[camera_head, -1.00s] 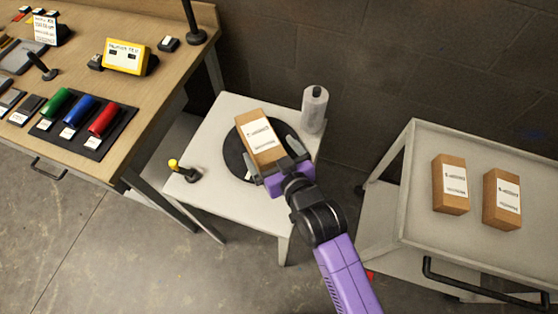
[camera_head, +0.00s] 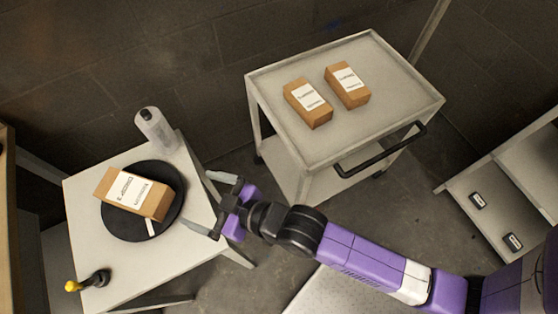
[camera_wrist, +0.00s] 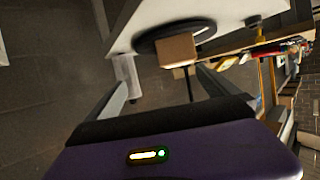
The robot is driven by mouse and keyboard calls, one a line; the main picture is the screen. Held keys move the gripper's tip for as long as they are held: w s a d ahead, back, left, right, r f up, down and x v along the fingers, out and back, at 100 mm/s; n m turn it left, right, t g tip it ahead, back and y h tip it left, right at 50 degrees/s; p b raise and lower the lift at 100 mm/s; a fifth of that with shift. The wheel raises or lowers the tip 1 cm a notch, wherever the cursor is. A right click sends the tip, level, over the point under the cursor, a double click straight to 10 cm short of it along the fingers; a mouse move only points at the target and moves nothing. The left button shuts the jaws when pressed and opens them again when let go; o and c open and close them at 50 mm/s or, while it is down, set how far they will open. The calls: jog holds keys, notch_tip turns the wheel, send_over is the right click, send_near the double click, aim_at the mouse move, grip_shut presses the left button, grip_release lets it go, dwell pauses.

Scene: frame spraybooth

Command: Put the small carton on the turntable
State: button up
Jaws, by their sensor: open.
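A brown carton (camera_head: 134,193) with a white label lies on the black round turntable (camera_head: 168,222), which stands on a small light table (camera_head: 84,190). The carton also shows in the wrist view (camera_wrist: 176,50), on the turntable (camera_wrist: 205,33). My gripper (camera_head: 205,204) is open and empty at the table's right side, apart from the carton. Two more brown cartons, one at the left (camera_head: 308,103) and one at the right (camera_head: 347,85), stand on a grey cart (camera_head: 375,115).
A grey-white cylinder (camera_head: 157,132) stands at the table's back corner. The cart has a black handle (camera_head: 380,150). A shelf with small black items (camera_head: 478,201) is at the right.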

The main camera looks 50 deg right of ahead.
jog(key=s+d+r+m+t+h, duration=0.1)
jog(key=s+d+r+m+h, duration=0.1)
jog(key=s+d, duration=0.9)
jog(key=s+d+r+m+h, duration=0.1)
jog(key=s+r, duration=0.3)
jog(key=s, duration=0.2)
jog(key=s+d+r+h, duration=0.1)
jog(key=s+r, duration=0.3)
jog(key=s, duration=0.3)
jog(key=shift+d+r+m+t, duration=0.25)
jog(key=shift+d+m+t, duration=0.05)
jog(key=shift+m+t, duration=0.1)
